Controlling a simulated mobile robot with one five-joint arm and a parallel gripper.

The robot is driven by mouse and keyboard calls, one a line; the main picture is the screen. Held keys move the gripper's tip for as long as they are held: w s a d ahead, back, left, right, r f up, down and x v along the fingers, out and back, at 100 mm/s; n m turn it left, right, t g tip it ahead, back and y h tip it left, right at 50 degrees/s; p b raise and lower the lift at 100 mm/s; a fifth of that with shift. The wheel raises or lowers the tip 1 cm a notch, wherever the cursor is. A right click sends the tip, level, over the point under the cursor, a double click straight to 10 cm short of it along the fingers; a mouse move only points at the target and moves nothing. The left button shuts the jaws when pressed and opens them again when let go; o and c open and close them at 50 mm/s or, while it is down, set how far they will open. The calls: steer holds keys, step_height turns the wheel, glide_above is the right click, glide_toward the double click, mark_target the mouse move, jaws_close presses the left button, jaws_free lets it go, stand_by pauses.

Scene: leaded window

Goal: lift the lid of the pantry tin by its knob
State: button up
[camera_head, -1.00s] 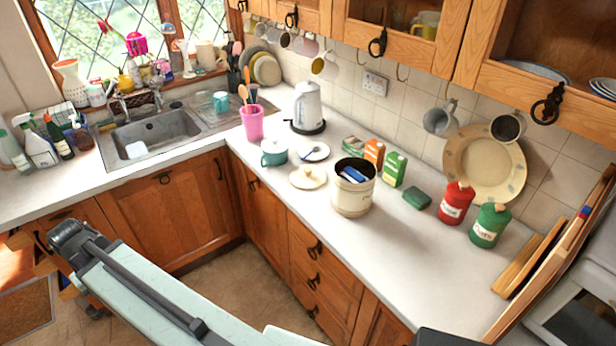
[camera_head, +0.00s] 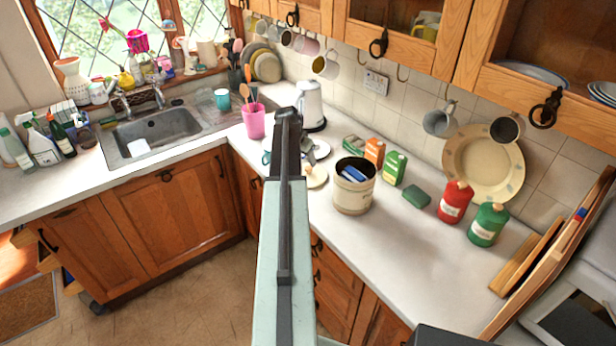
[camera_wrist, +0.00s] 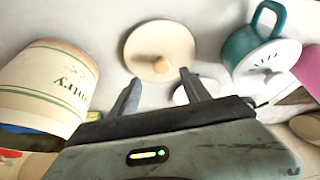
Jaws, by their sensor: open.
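The cream pantry tin (camera_head: 352,196) stands lidless on the white worktop, with blue things inside it. It also shows at the left of the wrist view (camera_wrist: 40,88). The round cream lid (camera_head: 318,181) lies flat on the worktop left of the tin, partly hidden by my arm in the head view. In the wrist view the whole lid (camera_wrist: 139,45) shows, with its pale wooden knob (camera_wrist: 160,64) upward. My gripper (camera_wrist: 160,77) is open and empty, its fingertips near the knob's lower side in the picture. I cannot tell their height above it.
Orange (camera_head: 374,152) and green (camera_head: 395,168) cartons stand behind the tin. A red canister (camera_head: 455,202) stands further right.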

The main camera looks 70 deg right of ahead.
mark_target(308, 168)
steer(key=b+x, duration=0.5)
steer(key=x, duration=0.2)
steer(key=shift+w+d+f+b, duration=0.1)
steer(key=shift+w+b, duration=0.05)
steer(key=shift+b, duration=0.2)
steer(key=shift+c, duration=0.3)
jaws_close()
steer(key=shift+r, duration=0.25)
